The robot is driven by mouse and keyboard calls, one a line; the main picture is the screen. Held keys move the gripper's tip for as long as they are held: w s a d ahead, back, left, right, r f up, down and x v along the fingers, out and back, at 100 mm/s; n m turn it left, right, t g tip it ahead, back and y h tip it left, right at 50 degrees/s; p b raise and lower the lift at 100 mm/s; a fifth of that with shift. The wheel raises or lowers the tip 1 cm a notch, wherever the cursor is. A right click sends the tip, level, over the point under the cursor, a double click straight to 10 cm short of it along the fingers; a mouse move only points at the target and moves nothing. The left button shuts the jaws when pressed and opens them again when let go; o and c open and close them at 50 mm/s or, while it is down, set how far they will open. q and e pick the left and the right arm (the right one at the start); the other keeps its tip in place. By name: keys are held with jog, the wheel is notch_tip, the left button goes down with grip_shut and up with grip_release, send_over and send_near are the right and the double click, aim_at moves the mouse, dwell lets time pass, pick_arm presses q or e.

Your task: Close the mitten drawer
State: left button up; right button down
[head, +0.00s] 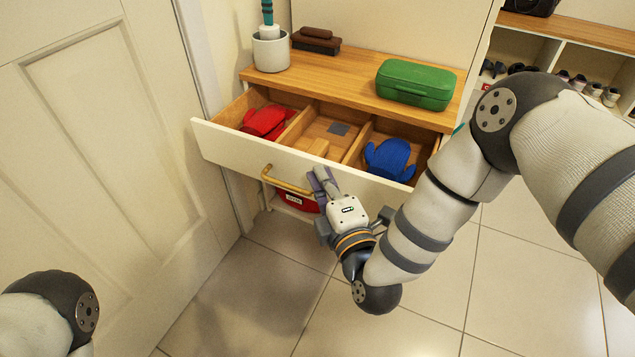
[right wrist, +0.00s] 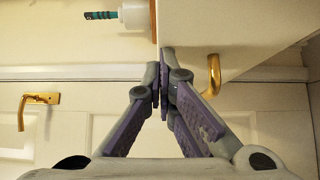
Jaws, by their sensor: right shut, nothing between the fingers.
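The mitten drawer stands pulled out of the wooden-topped cabinet; its white front (head: 235,145) has a brass bar handle (head: 285,182). Inside are red mittens (head: 266,121) in the left compartment and blue mittens (head: 390,159) in the right one. My right gripper (head: 321,178) is shut and empty, at the outer face of the drawer front just right of the handle. In the right wrist view the closed fingertips (right wrist: 163,82) overlap the drawer front (right wrist: 225,35), beside the handle (right wrist: 213,76); I cannot tell whether they touch. My left gripper is out of view.
A green case (head: 415,84), a brush (head: 316,41) and a white pot (head: 271,50) stand on the cabinet top (head: 345,73). A panelled door (head: 90,120) is close on the left. The tiled floor in front is clear.

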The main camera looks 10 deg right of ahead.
aim_at(358, 138)
jog(key=w+d, duration=0.1)
jog(key=w, duration=0.1)
jog(key=w+d, duration=0.4)
jog(key=shift+w, duration=0.4)
jog(key=w+d+b, duration=0.1)
jog(key=w, duration=0.1)
jog(key=w+d+b, duration=0.1)
jog(key=w+d, duration=0.1)
jog(key=w, duration=0.1)
jog(key=w+d+b, duration=0.1)
jog(key=w+d, duration=0.1)
jog(key=shift+w+d+f, duration=0.1)
jog(key=shift+w+d, duration=0.15)
jog(key=shift+w, duration=0.05)
jog(key=shift+w+d+b, duration=0.45)
jog(key=shift+w, duration=0.2)
jog(key=shift+r, duration=0.25)
jog(key=shift+d+r, duration=0.1)
jog(key=shift+d, duration=0.05)
